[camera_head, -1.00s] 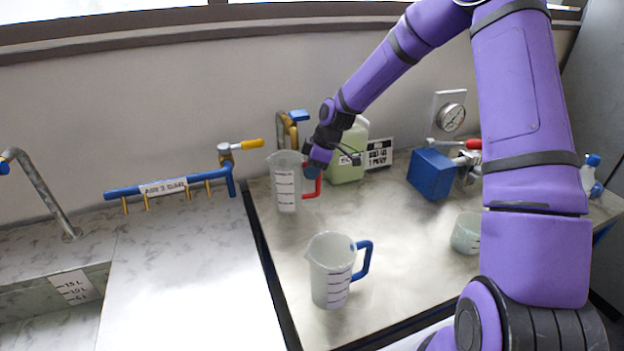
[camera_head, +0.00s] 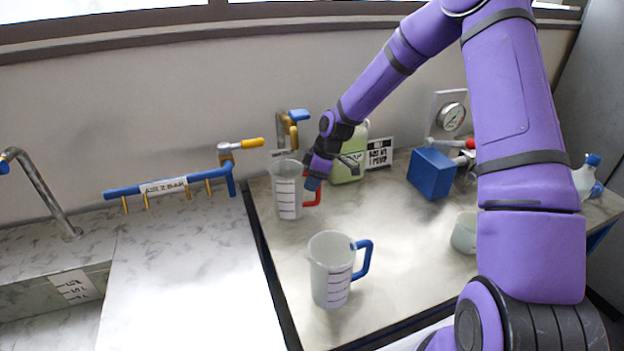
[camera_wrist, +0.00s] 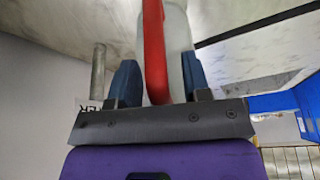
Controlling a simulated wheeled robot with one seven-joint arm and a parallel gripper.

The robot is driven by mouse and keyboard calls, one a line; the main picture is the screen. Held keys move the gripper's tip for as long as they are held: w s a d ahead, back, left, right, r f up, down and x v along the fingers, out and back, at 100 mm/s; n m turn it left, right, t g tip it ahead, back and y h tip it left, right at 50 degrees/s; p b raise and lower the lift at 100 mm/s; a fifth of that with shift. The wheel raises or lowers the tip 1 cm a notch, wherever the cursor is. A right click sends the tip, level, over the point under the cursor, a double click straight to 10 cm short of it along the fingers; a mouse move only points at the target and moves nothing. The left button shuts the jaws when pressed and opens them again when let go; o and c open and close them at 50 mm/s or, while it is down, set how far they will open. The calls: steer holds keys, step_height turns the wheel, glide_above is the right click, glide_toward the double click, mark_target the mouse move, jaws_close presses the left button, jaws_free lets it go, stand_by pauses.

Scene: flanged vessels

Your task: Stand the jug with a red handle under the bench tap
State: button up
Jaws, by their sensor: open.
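The jug with a red handle (camera_head: 287,190) stands upright on the bench at the back, a clear measuring jug with dark marks. Its red handle (camera_wrist: 155,55) lies between the two blue fingers of my gripper (camera_wrist: 160,85) in the wrist view. The gripper is open, with gaps on both sides of the handle. In the head view my gripper (camera_head: 314,181) is at the handle's right side. The bench tap (camera_head: 290,125), brass with a blue lever, is on the wall just behind and above the jug. Its outlet is close to the jug's rim; I cannot tell the exact alignment.
A blue-handled jug (camera_head: 331,270) stands in front. A green canister (camera_head: 350,165) and a small sign (camera_head: 379,153) stand behind my gripper. A blue box valve (camera_head: 432,173) and a pale beaker (camera_head: 465,232) are to the right. The bench's middle is clear.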

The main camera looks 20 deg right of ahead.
steer(key=v, duration=1.1)
steer(key=s+r+m+h, duration=0.3)
steer(key=s+r, duration=0.7)
steer(key=r, duration=0.1)
steer(key=s+r+m+t, duration=0.1)
steer(key=s+r+m, duration=0.4)
steer(key=s, duration=0.8)
steer(key=s+r+m+t, duration=0.2)
steer(key=s+r+m, duration=0.3)
steer(key=s, duration=0.8)
steer(key=shift+s+r+t+h, duration=0.3)
steer(key=shift+s+r+h, duration=0.1)
steer(key=shift+r, duration=0.15)
